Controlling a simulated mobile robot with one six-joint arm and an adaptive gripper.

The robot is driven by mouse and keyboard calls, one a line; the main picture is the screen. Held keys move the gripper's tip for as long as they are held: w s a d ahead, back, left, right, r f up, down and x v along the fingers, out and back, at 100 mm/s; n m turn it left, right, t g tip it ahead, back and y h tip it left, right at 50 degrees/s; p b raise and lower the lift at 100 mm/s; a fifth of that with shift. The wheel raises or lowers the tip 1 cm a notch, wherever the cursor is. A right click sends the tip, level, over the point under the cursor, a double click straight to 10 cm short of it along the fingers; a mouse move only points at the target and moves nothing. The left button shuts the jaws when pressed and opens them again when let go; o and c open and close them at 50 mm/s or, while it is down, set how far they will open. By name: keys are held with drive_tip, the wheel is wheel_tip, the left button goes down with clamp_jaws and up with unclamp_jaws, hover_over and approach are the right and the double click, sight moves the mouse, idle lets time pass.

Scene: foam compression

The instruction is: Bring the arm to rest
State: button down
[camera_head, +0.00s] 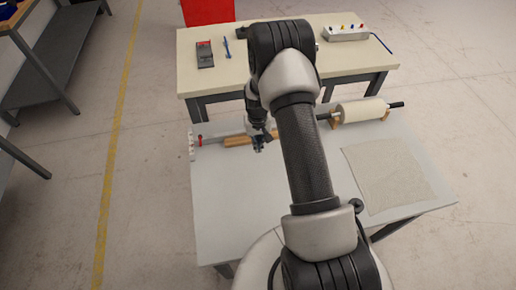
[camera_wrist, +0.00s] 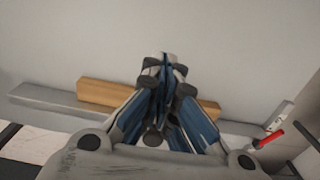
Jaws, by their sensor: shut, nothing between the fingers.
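My gripper (camera_head: 258,146) is above the near light grey table (camera_head: 240,220), in front of the wooden bar, at the left of my arm in the head view. In the wrist view my gripper (camera_wrist: 165,64) has its blue-grey fingers closed together with nothing between them. My arm rises from the bottom of the head view and bends over the table. It hides part of the table's middle.
A wooden bar (camera_head: 237,141) lies along a grey rail (camera_head: 212,137) with a red handle (camera_wrist: 268,138). A cream roll (camera_head: 362,110) on wooden holders and a pale sheet (camera_head: 388,174) are at the right. A back table (camera_head: 215,82) carries small tools.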

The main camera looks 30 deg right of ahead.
drive_tip(key=shift+r+p, duration=0.4)
drive_tip(key=shift+r, duration=1.9)
drive_tip(key=shift+r, duration=0.1)
drive_tip(key=s+a+r+n+t, duration=0.1)
drive_tip(key=s+a+r, duration=0.2)
drive_tip(key=r, duration=0.6)
drive_tip(key=s+a+r+t, duration=0.1)
drive_tip(key=s+a+r, duration=0.15)
drive_tip(key=r, duration=0.65)
drive_tip(key=s+a+r+n, duration=0.1)
drive_tip(key=s+a+r, duration=0.2)
drive_tip(key=r, duration=0.6)
drive_tip(key=s+a+r+t, duration=0.1)
drive_tip(key=s+a+r, duration=0.2)
drive_tip(key=s, duration=0.6)
drive_tip(key=s+a+r+n+t, duration=0.1)
drive_tip(key=s+a+r, duration=0.2)
drive_tip(key=s, duration=0.7)
drive_tip(key=shift+r+t, duration=0.3)
drive_tip(key=shift+r, duration=0.65)
